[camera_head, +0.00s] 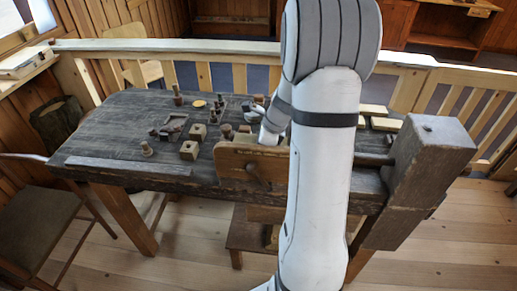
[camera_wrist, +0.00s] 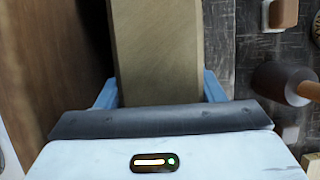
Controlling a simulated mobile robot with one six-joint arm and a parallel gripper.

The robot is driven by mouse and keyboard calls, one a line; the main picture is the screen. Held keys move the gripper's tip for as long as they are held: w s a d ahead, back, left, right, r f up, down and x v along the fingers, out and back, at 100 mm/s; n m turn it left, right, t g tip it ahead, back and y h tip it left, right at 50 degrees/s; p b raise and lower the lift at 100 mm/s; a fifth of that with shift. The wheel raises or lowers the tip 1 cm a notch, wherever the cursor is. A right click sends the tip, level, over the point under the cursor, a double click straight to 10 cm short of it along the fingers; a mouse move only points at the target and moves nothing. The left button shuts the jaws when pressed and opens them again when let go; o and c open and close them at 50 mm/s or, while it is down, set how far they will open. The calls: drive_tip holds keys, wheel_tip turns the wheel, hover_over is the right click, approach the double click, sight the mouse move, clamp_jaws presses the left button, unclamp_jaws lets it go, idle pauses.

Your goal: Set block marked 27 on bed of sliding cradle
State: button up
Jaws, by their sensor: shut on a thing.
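My gripper (camera_wrist: 159,88) is shut on a plain olive-tan wooden block (camera_wrist: 157,45), with a pale blue finger on each side of it. No number shows on the face of the block that I see, so I cannot tell whether it is the one marked 27. In the head view my gripper (camera_head: 271,133) is low over the bench, just behind the wooden front board, and my arm hides much of it. I cannot clearly make out the sliding cradle or its bed.
The dark bench (camera_head: 125,120) holds several small blocks and turned pieces left of my gripper, including a square block (camera_head: 189,150). The upright front board (camera_head: 237,165) stands close by. A large wooden block (camera_head: 432,150) is at the right end. The bench's left part is mostly clear.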

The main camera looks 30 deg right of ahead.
drive_tip(key=o, duration=1.3)
drive_tip(key=shift+s+f, duration=0.1)
drive_tip(key=shift+o, duration=0.9)
drive_tip(key=shift+c, duration=0.3)
drive_tip(key=shift+r+p, duration=3.7)
drive_tip(key=shift+r, duration=0.4)
drive_tip(key=shift+f, duration=0.1)
